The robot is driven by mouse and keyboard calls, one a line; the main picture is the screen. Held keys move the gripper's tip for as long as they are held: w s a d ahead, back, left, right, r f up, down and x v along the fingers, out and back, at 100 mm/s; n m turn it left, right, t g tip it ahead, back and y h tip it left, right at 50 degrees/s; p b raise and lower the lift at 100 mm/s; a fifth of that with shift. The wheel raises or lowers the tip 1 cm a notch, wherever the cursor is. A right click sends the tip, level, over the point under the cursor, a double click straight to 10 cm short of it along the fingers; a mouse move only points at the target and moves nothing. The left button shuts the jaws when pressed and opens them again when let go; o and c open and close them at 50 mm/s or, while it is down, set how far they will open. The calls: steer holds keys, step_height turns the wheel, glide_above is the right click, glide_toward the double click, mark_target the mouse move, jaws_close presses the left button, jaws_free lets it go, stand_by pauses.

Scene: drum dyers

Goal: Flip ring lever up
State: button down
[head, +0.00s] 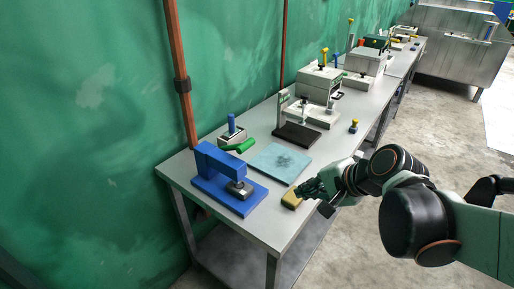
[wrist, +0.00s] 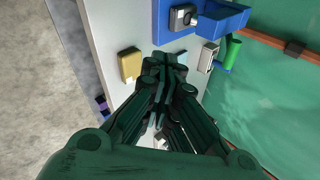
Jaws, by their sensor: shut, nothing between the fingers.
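My gripper (head: 304,187) is shut and empty, over the front edge of the grey table close to a yellow block (head: 291,200). In the wrist view the closed fingers (wrist: 163,62) point toward the blue press, with the yellow block (wrist: 130,65) beside them on the left. A small box (head: 231,134) with an upright blue lever (head: 232,121) and a green cylinder handle (head: 240,146) stands near the wall; the handle also shows in the wrist view (wrist: 231,52). I cannot tell for certain which part is the ring lever; no ring is clear.
A blue press (head: 222,175) stands at the near table end. A light blue mat (head: 279,161) lies between it and a dark-based stand (head: 297,134). More machines with yellow levers stand farther along the grey table (head: 345,150). The green wall closes the left side.

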steer(key=w+f+m+t+y, duration=0.1)
steer(key=w+f+m+y, duration=0.2)
steer(key=w+m, duration=0.2)
steer(key=w+a+f+m+t+y+b, duration=0.1)
steer(key=w+f+m+t+y, duration=0.1)
steer(key=w+m, duration=0.4)
steer(key=f+m+y, duration=0.1)
steer(key=m+y, duration=0.1)
steer(key=m, duration=0.1)
steer(key=shift+a+m+y, duration=0.3)
steer(key=shift+m, duration=0.1)
steer(key=r+b+x, duration=0.2)
steer(key=b+x, duration=0.1)
steer(key=x, duration=1)
steer(key=shift+r, duration=0.4)
steer(key=shift+a, duration=0.15)
